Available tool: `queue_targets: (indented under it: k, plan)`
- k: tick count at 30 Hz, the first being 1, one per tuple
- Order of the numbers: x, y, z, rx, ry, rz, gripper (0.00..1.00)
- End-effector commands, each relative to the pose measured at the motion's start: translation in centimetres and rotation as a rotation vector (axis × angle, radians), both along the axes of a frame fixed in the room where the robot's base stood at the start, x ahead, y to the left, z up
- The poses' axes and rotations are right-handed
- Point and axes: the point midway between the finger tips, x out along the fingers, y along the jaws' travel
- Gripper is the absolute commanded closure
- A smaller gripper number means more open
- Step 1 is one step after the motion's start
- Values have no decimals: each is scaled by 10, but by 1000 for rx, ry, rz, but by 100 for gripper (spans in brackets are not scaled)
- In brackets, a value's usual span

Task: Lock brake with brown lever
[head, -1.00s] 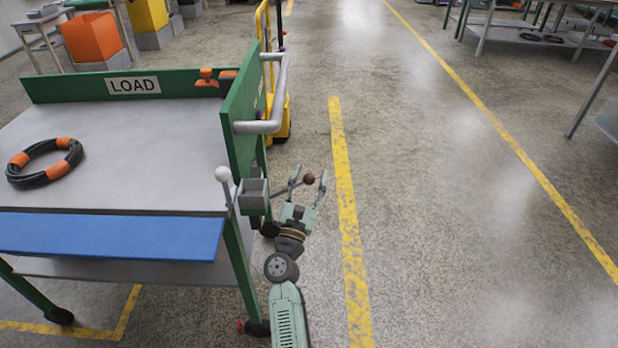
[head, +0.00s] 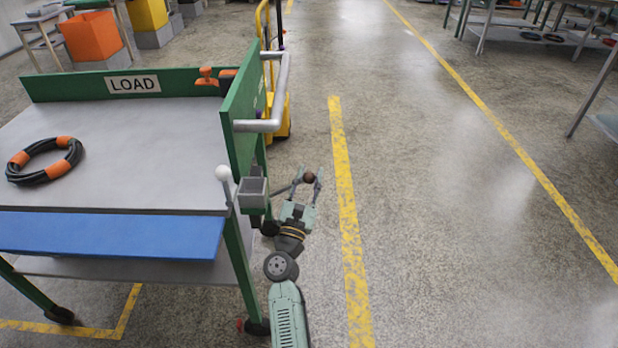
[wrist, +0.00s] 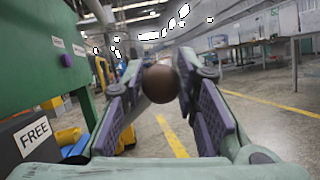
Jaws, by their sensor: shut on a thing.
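The brown lever is a grey rod with a round brown knob (head: 309,178), reaching out to the right from a grey box (head: 253,190) on the cart's right end. My gripper (head: 308,180) is shut on this brown knob, with a finger on each side. In the wrist view the brown knob (wrist: 161,84) sits between the fingertips. A second lever with a white knob (head: 223,173) stands upright on the left of the grey box. The rest of the brown lever's rod is partly behind my gripper.
The cart has a green end panel (head: 243,113) with a grey handle (head: 280,95). A coiled black and orange hose (head: 45,160) lies on its top. A FREE label (wrist: 33,133) shows at left in the wrist view. The floor to the right is clear.

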Motion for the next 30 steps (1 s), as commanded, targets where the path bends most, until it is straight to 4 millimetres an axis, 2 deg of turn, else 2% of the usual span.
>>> queue_targets:
  k: [11, 17, 23, 30]
  plan:
    - [0, -2, -4, 6, 5, -3, 100]
    - [0, -6, -14, 68, 5, -4, 100]
    - [0, -15, -33, 204, 5, -5, 100]
    - [0, -22, -64, 427, 7, -6, 100]
